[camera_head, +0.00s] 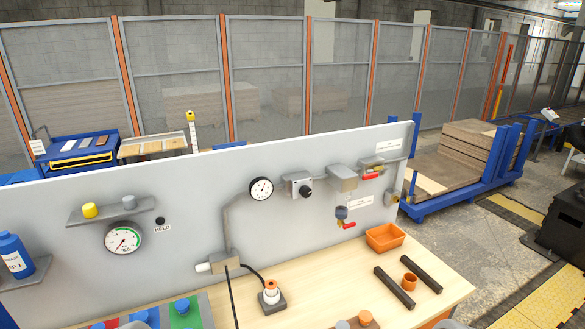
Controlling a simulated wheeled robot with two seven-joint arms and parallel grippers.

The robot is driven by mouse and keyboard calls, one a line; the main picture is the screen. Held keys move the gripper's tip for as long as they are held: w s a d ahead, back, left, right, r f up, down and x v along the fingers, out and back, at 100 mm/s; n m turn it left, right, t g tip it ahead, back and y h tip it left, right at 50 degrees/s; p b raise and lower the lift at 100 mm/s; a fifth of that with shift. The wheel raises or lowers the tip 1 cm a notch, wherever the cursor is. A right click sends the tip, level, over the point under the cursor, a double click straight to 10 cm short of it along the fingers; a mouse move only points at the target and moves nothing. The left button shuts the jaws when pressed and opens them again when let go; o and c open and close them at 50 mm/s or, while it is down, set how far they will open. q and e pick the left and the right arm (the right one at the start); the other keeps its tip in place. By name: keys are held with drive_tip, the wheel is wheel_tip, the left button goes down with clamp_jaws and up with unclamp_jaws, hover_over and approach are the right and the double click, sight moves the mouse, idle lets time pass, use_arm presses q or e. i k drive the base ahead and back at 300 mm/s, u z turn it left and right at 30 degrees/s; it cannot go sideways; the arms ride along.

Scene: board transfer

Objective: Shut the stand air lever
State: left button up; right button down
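A grey upright panel stands at the back of a wooden bench, with a grey pipe and air fittings on it. One red lever (371,176) sits on the upper pipe run at the right, lying roughly along the pipe, below a white label. A second red lever (349,225) is on a lower fitting under a small blue-topped part (341,213), pointing right and slightly up. The label text is too small to read, so I cannot tell which is the stand air lever.
A round gauge (261,189) and a black knob (305,191) are left of the levers. An orange bin (385,237), dark bars (394,287) and an orange cup (409,282) lie on the bench (330,278) below. A socket-like block (271,298) with a cable stands left.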

sight(374, 174)
drive_tip(key=u, duration=1.4)
drive_tip(key=k, duration=0.9)
drive_tip(key=z, duration=1.6)
drive_tip(key=i, duration=0.5)
